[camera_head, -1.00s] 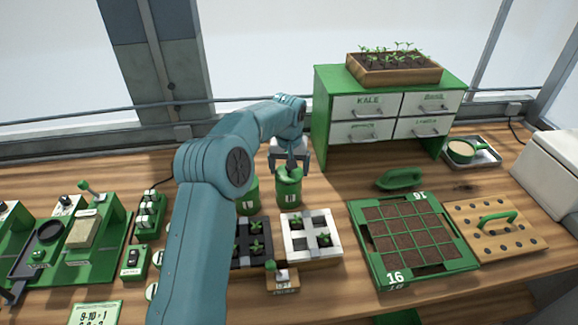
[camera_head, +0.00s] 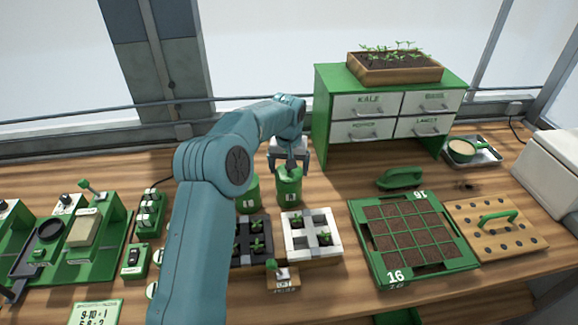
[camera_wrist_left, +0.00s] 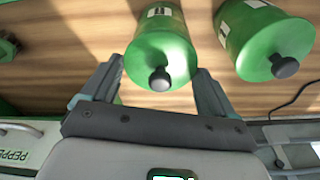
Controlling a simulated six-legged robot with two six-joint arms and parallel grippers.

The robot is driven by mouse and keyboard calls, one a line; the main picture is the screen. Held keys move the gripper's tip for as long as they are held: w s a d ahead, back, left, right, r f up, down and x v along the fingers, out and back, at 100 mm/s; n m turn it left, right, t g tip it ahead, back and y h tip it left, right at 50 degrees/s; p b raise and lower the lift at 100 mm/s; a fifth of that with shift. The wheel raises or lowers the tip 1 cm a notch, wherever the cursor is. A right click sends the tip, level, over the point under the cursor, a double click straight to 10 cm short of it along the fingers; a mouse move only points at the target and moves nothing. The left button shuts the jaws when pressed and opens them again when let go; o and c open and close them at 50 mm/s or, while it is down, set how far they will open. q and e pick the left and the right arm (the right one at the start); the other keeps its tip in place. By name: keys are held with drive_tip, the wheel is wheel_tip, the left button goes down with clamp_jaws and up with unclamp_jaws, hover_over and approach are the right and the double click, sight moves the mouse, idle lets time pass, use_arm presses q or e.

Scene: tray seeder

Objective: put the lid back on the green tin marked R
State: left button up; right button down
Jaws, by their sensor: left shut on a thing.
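My left gripper (camera_head: 291,168) points down over the right one of two green tins (camera_head: 289,190). In the left wrist view the fingers (camera_wrist_left: 161,88) lie on either side of that tin's green lid (camera_wrist_left: 160,55), shut on its rim. A dark round knob (camera_wrist_left: 160,79) stands up from the lid between the fingers. The lid is over the tin's mouth; I cannot tell if it is fully seated. The other green tin (camera_head: 249,195) stands to the left with its own knobbed lid (camera_wrist_left: 284,50). The letters on the labels are too small to read. My right gripper is not in view.
A green drawer cabinet (camera_head: 323,108) stands behind and to the right. A white-framed seedling tray (camera_head: 290,222) and a dark one (camera_head: 250,240) sit just in front of the tins. A green seed tray (camera_head: 440,268) lies further right. A cable (camera_wrist_left: 292,98) lies near the tins.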

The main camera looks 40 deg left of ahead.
use_arm(q)
drive_tip(key=shift+s+r, duration=0.1)
idle(0.3)
drive_tip(key=o, duration=0.8)
drive_tip(key=shift+r+p, duration=3)
drive_tip(key=shift+r, duration=0.5)
